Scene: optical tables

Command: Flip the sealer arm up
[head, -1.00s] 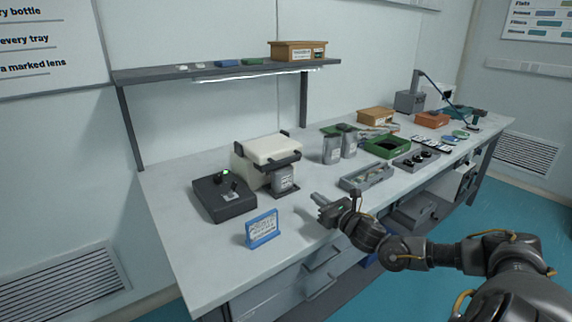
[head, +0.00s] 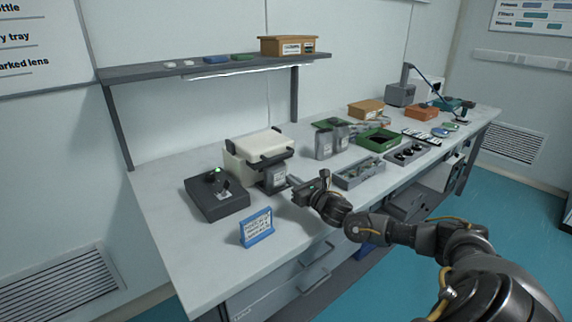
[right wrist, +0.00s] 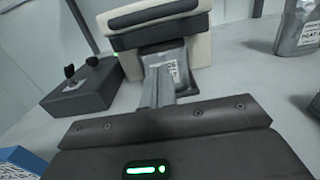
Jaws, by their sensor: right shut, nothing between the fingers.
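The sealer (head: 242,162) is a cream body with dark fittings on the left part of the table. Its arm (head: 262,143), cream with dark bars, lies down across the top. The sealer also shows ahead in the right wrist view (right wrist: 118,62), with a dark bar (right wrist: 152,13) along its front. A silver pouch (head: 273,179) with a label is at its front. My right gripper (head: 291,181) is shut and empty, low in front of the sealer and close to the pouch. In the right wrist view its fingers (right wrist: 158,82) partly cover the pouch. My left gripper is not in view.
A black box with a knob and green light (head: 216,200) is left of the sealer. A blue sign (head: 257,228) stands near the front edge. Silver pouches (head: 324,144), a grey tray (head: 360,174) and a green bin (head: 378,139) are to the right. A shelf (head: 215,69) is behind.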

